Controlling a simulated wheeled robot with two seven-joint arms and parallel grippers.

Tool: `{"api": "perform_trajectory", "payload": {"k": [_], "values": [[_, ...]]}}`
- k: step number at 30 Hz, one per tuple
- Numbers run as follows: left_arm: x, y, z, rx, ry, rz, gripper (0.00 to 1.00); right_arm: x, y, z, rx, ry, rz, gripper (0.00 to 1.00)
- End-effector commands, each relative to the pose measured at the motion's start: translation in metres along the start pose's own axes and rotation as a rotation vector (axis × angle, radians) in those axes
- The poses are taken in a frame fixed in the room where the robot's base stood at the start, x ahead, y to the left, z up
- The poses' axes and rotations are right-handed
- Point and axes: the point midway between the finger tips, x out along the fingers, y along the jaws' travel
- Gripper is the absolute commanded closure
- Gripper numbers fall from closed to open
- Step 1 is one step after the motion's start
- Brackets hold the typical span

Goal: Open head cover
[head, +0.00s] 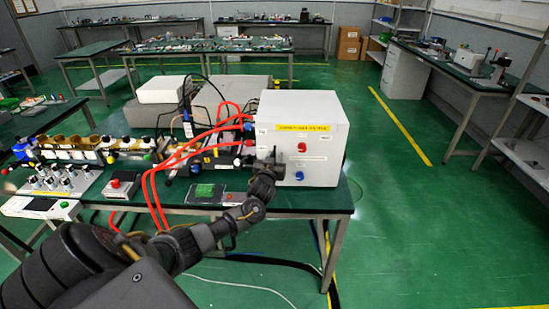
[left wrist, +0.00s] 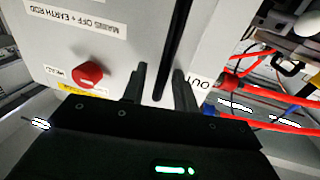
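The head cover, a white box (head: 318,118) with a yellow label, stands on the right end of the green bench. Its front has a red knob (head: 302,147) and a blue knob (head: 299,175). My left gripper (head: 270,160) is at the front left of the box. In the left wrist view its two fingers (left wrist: 162,90) are apart in front of the grey panel (left wrist: 120,50), with a dark upright strip (left wrist: 174,55) between them. I cannot tell whether the strip is a handle or a gap, or whether the fingers touch it. My right gripper is not in view.
Red cables (head: 160,180) run from the box's left side across the green bench (head: 330,199). A red button box (head: 120,187) and a green-screened device (head: 205,192) lie left of my gripper. Open green floor (head: 430,230) lies to the right.

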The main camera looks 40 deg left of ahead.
Motion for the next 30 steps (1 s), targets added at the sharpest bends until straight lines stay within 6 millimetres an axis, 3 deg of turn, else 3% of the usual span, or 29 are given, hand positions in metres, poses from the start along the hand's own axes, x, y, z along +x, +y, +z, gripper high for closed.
{"api": "perform_trajectory", "payload": {"k": [3,10,23,30], "values": [[0.0,0.0,0.0,0.0,0.0,0.0,0.72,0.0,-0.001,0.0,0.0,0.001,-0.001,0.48],[0.0,0.0,0.0,0.0,0.0,0.0,1.0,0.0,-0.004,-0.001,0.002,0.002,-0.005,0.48],[-0.004,0.002,0.0,-0.002,-0.001,-0.017,1.0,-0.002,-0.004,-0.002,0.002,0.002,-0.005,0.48],[-0.025,0.009,0.0,-0.009,-0.004,-0.13,1.0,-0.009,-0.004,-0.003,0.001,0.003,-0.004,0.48]]}}
